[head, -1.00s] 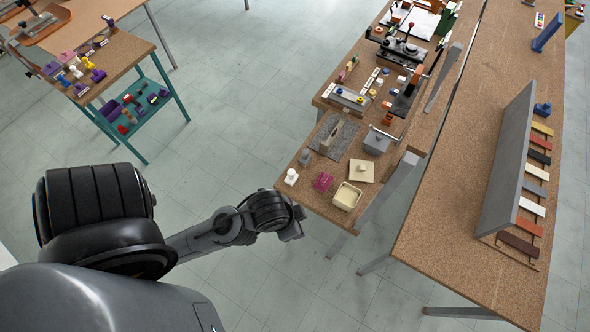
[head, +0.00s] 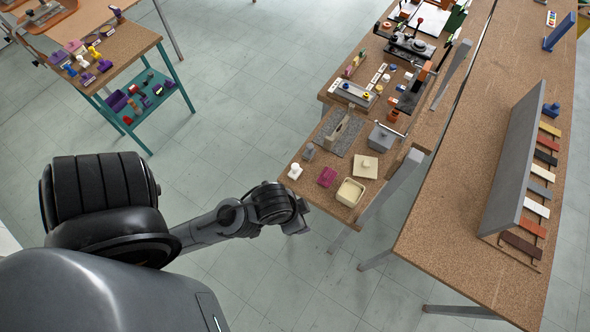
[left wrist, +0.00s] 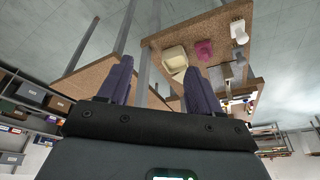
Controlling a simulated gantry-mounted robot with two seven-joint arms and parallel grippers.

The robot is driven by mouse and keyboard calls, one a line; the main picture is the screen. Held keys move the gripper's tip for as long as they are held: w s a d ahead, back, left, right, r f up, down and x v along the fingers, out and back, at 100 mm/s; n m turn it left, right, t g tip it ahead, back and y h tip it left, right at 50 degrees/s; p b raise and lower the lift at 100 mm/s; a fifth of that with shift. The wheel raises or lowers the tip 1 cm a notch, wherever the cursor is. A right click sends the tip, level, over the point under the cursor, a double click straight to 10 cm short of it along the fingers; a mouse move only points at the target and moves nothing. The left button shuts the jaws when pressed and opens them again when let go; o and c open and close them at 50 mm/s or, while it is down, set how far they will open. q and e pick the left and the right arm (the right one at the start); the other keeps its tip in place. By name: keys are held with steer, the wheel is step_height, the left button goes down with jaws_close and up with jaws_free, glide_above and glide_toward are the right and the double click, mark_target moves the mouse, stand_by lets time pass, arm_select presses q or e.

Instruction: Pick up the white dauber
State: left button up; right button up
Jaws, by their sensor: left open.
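The white dauber (head: 295,171) stands upright at the near left corner of the cork-topped table, beside a small grey piece. In the left wrist view, a white piece that looks like the dauber (left wrist: 239,30) is at the upper right, near the table edge. My left gripper (head: 303,226) is off the table's near edge, below the dauber in the head view, and apart from it. In the left wrist view, its two purple-grey fingers (left wrist: 158,68) are spread with nothing between them. My right gripper is not in view.
A magenta block (head: 327,177), a cream open box (head: 350,192) and a cream lidded piece (head: 366,167) sit near the dauber. A grey mat (head: 335,137) lies behind. A long board (head: 440,215) runs along the right. Open floor lies left of the table.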

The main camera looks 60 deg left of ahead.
arm_select(q)
steer(key=w+d+f+m+t+h+b, duration=0.1)
steer(key=d+f+m+h, duration=0.3)
steer(key=d+f+m, duration=0.5)
steer(key=s+d+f+g+h+b, duration=0.1)
steer(key=d+f, duration=0.2)
steer(key=f, duration=0.3)
steer(key=m+g+y+b, duration=0.4)
steer(key=m+y+b, duration=0.1)
steer(key=b, duration=0.2)
glide_toward(295, 166)
steer(key=shift+s+d+f, duration=0.4)
steer(key=shift+s+d, duration=0.1)
steer(key=shift+d, duration=0.1)
steer(key=shift+w+f+b, duration=0.2)
steer(key=shift+w+b, duration=0.05)
steer(key=shift+b, duration=0.05)
step_height(295, 166, down, 3)
steer(key=shift+d+f, duration=0.1)
steer(key=shift+w+a+f, duration=0.1)
steer(key=shift+a+f, duration=0.05)
steer(key=shift+f, duration=0.95)
steer(key=shift+a+f, duration=0.2)
steer(key=shift+f, duration=0.9)
steer(key=shift+w+a+f, duration=0.1)
steer(key=shift+a+f, duration=0.05)
steer(key=shift+f, duration=0.95)
